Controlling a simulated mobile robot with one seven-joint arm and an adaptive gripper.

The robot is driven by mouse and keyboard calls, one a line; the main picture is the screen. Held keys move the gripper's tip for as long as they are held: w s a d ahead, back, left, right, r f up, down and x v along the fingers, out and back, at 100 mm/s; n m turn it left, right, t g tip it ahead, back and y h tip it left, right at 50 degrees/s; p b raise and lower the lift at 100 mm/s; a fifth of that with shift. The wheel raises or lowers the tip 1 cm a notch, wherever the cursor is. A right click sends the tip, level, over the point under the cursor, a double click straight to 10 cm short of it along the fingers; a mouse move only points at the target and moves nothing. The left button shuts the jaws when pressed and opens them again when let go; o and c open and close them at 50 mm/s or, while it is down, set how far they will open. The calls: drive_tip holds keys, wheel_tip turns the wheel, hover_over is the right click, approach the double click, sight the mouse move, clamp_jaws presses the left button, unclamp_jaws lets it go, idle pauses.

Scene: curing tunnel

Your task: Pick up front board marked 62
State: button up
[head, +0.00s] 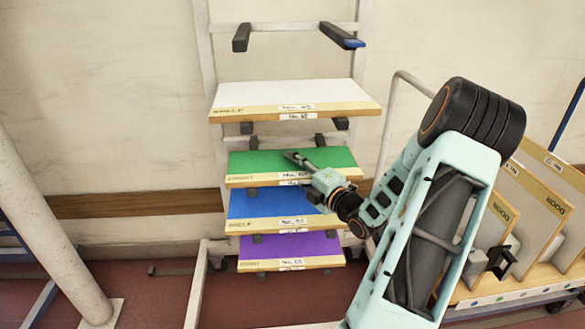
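Flat boards with light wooden front edges lie on the arms of a pale upright rack. From the top they are a white board (300,93), a green board (255,160), a blue board (260,204) and a purple board (290,246). The edges carry small printed words and white labels; the numbers are too small to read surely, so I cannot tell which board is 62. My gripper (297,159) reaches in from the right, its tip over the green board's top and partly covering it. I cannot tell whether it touches the board or how far its fingers are apart.
The rack's upper arms (295,37) are empty. A rack of upright boards marked DOOR (550,215) stands at the right. A pale post (45,220) stands at the left. Red floor (165,300) shows left of the boards' rack.

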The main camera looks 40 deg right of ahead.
drive_tip(key=shift+c, duration=0.3)
clamp_jaws()
drive_tip(key=shift+w+r, duration=0.1)
drive_tip(key=shift+r, duration=0.1)
drive_tip(key=shift+r, duration=0.2)
wheel_tip(320, 180, up, 3)
drive_tip(key=shift+p, duration=0.8)
drive_tip(key=s+p, duration=0.2)
drive_tip(key=s, duration=1.6)
